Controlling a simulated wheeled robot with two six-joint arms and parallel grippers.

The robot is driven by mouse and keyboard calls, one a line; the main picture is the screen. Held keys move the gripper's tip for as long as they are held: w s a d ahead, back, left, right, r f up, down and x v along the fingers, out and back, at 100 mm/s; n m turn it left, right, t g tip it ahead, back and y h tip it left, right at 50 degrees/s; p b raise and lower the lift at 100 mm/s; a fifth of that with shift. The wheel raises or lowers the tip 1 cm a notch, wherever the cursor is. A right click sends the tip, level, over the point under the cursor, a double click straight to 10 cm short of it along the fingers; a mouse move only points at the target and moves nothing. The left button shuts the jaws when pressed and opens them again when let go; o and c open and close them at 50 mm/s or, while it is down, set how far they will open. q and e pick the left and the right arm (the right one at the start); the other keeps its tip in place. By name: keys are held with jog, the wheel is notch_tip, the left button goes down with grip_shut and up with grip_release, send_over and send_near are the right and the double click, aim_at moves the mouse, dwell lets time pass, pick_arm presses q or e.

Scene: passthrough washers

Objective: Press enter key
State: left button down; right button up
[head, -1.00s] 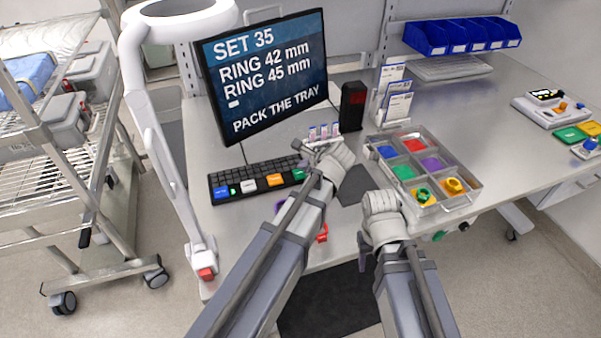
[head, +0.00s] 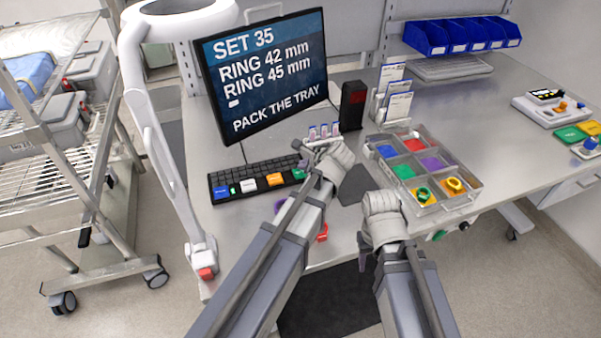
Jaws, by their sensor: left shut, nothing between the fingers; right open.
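A black keyboard (head: 235,193) lies on the desk below the monitor. Its front row has several large coloured keys: blue, white, orange and a green key (head: 298,174) at the right end. The key labels are too small to read surely. My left gripper (head: 307,147) is at the keyboard's right end, beside the green key. It looks shut and empty; I cannot tell whether it touches a key. My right gripper (head: 369,240) hangs at the desk's front edge, in front of the tray; its fingers are mostly hidden.
The monitor (head: 265,75) reads SET 35, RING 42 mm, RING 45 mm, PACK THE TRAY. A compartment tray (head: 466,198) with coloured sections and rings stands at right. A black box (head: 353,106) and card holders stand behind my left gripper. A white lamp arm (head: 150,130) rises at left.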

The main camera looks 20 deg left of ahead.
pick_arm(q)
jog(key=shift+f, duration=0.35)
jog(key=shift+f+b, duration=0.45)
jog(key=shift+b, duration=0.15)
dwell(0.5)
jog(key=shift+r, duration=0.15)
jog(key=shift+r+p, duration=0.75)
jog(key=shift+p, duration=0.1)
jog(key=shift+r, duration=0.1)
notch_tip(320, 180, up, 5)
jog(key=p, duration=0.5)
dwell(0.7)
